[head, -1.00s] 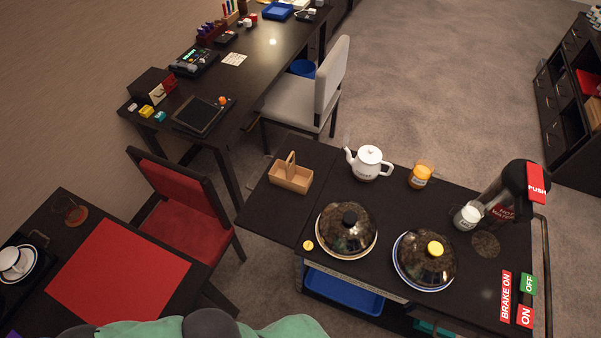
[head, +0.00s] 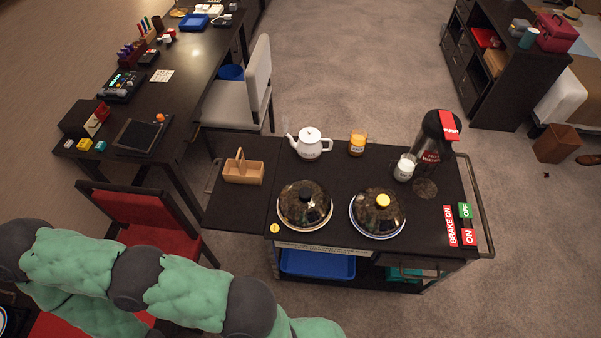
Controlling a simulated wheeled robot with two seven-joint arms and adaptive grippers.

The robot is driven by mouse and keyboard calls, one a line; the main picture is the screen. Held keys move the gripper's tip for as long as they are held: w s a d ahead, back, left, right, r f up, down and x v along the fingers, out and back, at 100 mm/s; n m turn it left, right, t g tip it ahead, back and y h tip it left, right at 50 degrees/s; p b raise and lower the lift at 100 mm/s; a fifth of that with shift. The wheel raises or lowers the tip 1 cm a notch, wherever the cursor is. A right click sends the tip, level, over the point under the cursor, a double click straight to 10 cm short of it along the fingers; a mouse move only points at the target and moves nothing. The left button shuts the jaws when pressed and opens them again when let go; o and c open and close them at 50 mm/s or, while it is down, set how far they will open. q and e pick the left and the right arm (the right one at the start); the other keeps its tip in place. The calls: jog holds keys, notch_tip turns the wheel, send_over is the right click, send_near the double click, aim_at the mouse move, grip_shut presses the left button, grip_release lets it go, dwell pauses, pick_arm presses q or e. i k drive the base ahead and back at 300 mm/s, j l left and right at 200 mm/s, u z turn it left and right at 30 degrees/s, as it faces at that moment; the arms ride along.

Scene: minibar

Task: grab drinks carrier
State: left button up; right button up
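The drinks carrier appears to be the small light-wood caddy with an upright handle (head: 243,172). It stands upright at the left end of the dark trolley (head: 240,207), and I see nothing clearly inside it. My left arm, in green padding with dark joints, crosses the lower left of the head view over the red chair. Its gripper is outside the picture. My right arm and gripper do not show. Nothing touches the caddy.

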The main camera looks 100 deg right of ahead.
aim_at(237, 171)
jog(key=j+z, duration=0.1)
jog(key=z, duration=0.35)
jog(key=i+j+z, duration=0.1)
jog(key=z, duration=0.35)
jog(key=j+z, duration=0.1)
jog(key=z, duration=0.35)
jog(key=j+z, duration=0.1)
jog(key=z, duration=0.35)
jog(key=j+z, duration=0.15)
jog(key=z, duration=0.3)
